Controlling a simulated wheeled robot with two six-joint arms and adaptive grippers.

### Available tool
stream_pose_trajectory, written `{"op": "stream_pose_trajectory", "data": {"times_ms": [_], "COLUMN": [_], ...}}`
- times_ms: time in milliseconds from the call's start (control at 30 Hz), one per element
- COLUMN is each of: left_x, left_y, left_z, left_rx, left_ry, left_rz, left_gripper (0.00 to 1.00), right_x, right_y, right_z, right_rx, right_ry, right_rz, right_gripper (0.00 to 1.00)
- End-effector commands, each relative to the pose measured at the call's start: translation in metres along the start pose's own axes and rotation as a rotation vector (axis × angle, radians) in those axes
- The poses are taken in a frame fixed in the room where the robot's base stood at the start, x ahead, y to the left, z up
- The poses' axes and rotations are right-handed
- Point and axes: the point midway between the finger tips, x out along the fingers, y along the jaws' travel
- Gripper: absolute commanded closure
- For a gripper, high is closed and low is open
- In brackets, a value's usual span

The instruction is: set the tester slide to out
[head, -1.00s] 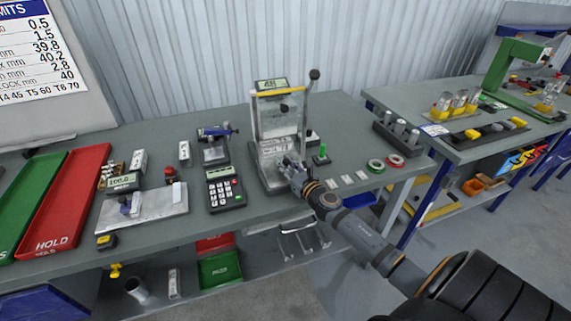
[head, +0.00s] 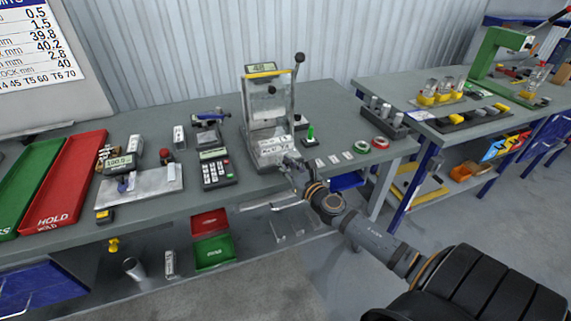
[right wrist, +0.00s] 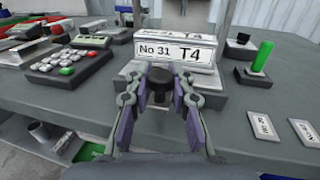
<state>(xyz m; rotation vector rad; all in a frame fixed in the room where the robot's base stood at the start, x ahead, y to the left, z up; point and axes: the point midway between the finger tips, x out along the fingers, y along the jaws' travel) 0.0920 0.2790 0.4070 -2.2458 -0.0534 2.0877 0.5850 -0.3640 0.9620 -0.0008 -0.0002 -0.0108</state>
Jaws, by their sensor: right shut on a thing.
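The tester (head: 268,110) stands on the bench near its front edge, with a display on top and a lever at its right. Its slide carries a block labelled "No 31 T4" (right wrist: 175,50) and sits toward the front of the tester. A dark knob (right wrist: 159,88) at the front of the slide lies between the fingers of my right gripper (right wrist: 163,97), which is shut on it. In the head view my right gripper (head: 291,168) is at the tester's front, hiding the knob. My left gripper is out of view.
A keypad device (head: 217,167) stands left of the tester. A green post (head: 310,134), small labelled plates and tape rings (head: 370,144) lie to its right. The second bench (head: 440,145) stands at the right.

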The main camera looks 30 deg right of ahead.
Motion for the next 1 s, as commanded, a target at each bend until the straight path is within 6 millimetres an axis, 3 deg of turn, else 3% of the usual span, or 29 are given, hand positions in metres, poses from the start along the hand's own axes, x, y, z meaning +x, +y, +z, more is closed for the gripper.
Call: {"op": "stream_pose_trajectory", "data": {"times_ms": [100, 133, 300, 667, 833, 1000], "left_x": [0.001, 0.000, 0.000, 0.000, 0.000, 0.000], "left_y": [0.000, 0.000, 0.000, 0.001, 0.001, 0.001], "left_z": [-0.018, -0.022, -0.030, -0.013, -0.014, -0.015], "left_rx": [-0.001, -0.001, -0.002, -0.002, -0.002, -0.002], "left_ry": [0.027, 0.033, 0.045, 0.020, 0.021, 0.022], "left_rz": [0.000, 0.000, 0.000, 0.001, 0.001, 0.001], "left_gripper": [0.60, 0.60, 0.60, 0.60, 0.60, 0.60], "right_x": [-0.002, -0.002, -0.002, -0.005, -0.030, -0.070], "right_y": [0.000, 0.000, 0.000, -0.001, 0.001, 0.001], "right_z": [-0.006, -0.006, -0.004, -0.004, -0.004, -0.005], "right_rx": [0.003, 0.003, 0.003, -0.001, -0.006, -0.010], "right_ry": [0.010, 0.010, 0.008, 0.008, 0.010, 0.015], "right_rz": [0.002, 0.002, 0.001, -0.001, 0.005, 0.007], "right_gripper": [1.00, 0.75, 0.53, 0.53, 0.53, 0.53]}}
